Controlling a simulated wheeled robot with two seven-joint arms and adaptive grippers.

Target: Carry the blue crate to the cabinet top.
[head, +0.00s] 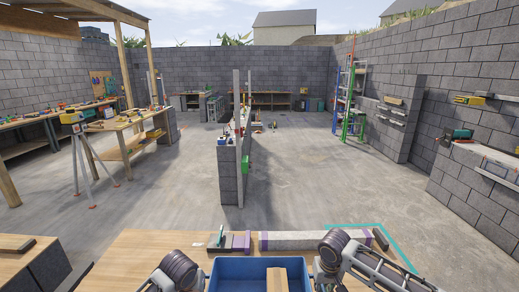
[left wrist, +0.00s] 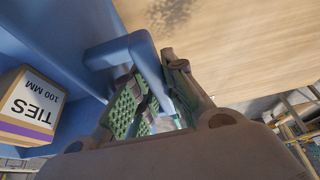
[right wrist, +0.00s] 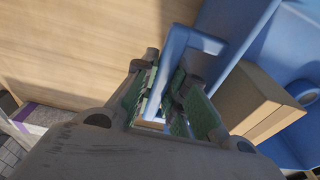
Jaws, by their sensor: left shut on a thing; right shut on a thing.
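The blue crate (head: 232,272) is at the bottom centre of the head view, cut off by the frame edge. A cardboard box (head: 277,281) is inside it; a box labelled "TIES" (left wrist: 30,107) shows inside in the left wrist view. My left gripper (left wrist: 152,103) is shut on one blue crate handle (left wrist: 146,58). My right gripper (right wrist: 165,98) is shut on the other handle (right wrist: 187,42). Both fingertips are hidden in the head view. A wooden top (head: 145,246) lies just beyond the crate. I cannot tell whether the crate touches it.
A long pale block with purple ends (head: 300,240) lies on the wooden top, right of a small green-and-grey tool (head: 219,238). A teal outline (head: 397,250) marks the right corner. A lower wooden-topped unit (head: 25,249) stands left. Open floor (head: 330,180) lies beyond.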

